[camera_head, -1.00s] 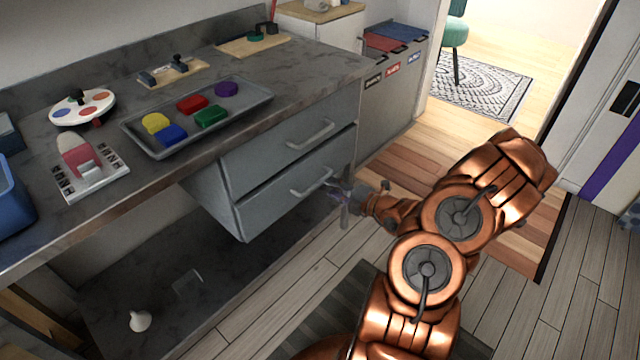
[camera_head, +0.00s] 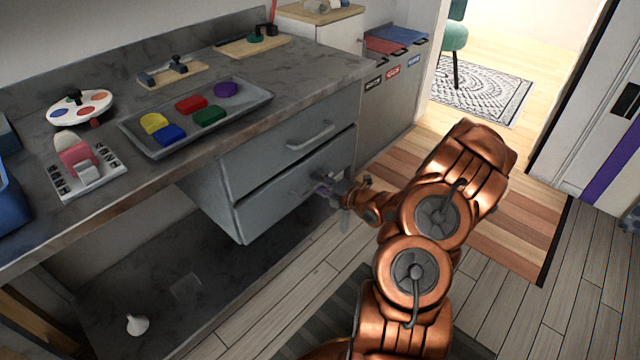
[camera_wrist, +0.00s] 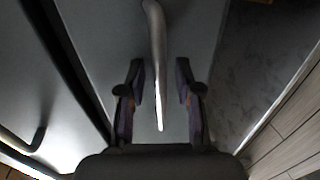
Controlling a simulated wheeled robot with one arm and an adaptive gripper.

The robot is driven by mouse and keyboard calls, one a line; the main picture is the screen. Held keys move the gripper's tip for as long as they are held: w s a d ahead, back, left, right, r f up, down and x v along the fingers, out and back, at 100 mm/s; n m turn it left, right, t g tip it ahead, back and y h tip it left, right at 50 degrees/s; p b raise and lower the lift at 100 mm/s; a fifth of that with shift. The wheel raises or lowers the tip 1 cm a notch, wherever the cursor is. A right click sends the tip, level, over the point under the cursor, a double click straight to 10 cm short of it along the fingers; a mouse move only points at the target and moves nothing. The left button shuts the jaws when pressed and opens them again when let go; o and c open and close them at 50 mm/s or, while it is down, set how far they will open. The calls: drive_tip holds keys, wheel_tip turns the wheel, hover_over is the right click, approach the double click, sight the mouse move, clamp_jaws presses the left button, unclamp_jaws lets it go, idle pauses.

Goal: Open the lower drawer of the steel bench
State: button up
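The steel bench has two grey drawers under its top, both flush with the front. The lower drawer (camera_head: 270,210) has a pale bar handle, mostly hidden behind my gripper in the head view. In the wrist view the lower handle (camera_wrist: 156,60) runs between my two fingers. My gripper (camera_head: 332,192) is at the lower drawer's front. In the wrist view my gripper (camera_wrist: 160,88) is open, with a gap on each side of the handle. The upper drawer (camera_head: 285,140) has its own handle (camera_head: 311,136) above my gripper.
A grey tray (camera_head: 262,106) of coloured pieces, a paint palette (camera_head: 62,112) and a pink-and-white device (camera_head: 84,168) stand on the bench top. A lower shelf (camera_head: 190,290) lies under the drawers. Bins (camera_head: 385,85) stand beyond. Floor in front is free.

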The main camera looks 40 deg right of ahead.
clamp_jaws()
idle(0.3)
drive_tip(key=shift+s+r+p, duration=0.1)
drive_tip(key=shift+p, duration=0.2)
